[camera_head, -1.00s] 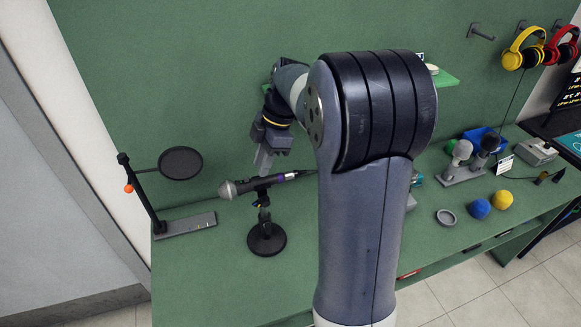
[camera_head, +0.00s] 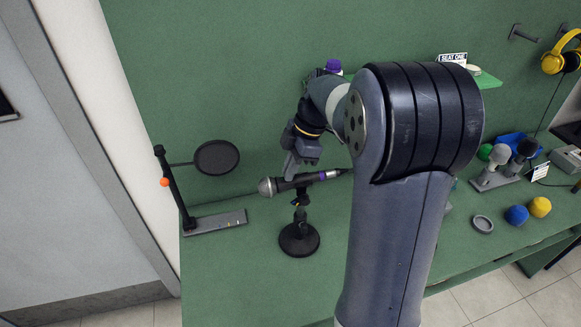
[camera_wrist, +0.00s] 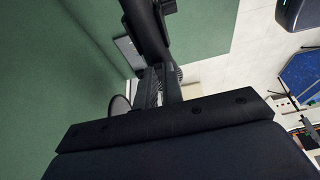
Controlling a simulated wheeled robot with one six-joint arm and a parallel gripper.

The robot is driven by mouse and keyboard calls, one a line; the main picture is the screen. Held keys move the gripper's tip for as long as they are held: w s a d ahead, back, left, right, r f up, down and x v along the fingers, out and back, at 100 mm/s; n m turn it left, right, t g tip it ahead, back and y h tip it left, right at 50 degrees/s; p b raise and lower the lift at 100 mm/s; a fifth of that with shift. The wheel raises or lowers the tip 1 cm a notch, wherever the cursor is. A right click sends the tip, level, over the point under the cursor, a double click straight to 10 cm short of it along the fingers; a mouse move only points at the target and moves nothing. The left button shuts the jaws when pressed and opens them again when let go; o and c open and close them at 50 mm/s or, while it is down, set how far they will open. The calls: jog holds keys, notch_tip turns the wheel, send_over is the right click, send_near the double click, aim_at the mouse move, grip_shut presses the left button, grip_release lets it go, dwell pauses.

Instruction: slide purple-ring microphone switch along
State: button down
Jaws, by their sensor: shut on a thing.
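The fingers are shut on the microphone. The switch itself is too small to make out and is hidden by the fingers. In the wrist view, a dark bar runs down from the top to the fingers (camera_wrist: 160,88); its parts are hard to tell apart.
A pop filter (camera_head: 216,158) on a stand with an orange knob is to the left. To the right are other microphones (camera_head: 500,160), a grey ring (camera_head: 482,224), blue (camera_head: 517,215) and yellow (camera_head: 540,207) foam balls. A green shelf (camera_head: 487,80) juts from the wall.

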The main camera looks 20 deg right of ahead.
aim_at(302, 175)
jog(key=shift+a, duration=0.4)
jog(key=c, duration=1.5)
grip_release()
jog(key=b+v, duration=0.1)
jog(key=v, duration=0.9)
jog(key=shift+d+r, duration=0.15)
jog(key=shift+r, duration=0.2)
jog(key=x, duration=1)
jog(key=shift+f+p, duration=0.35)
jog(key=shift+p, duration=0.05)
jog(key=shift+d, duration=0.25)
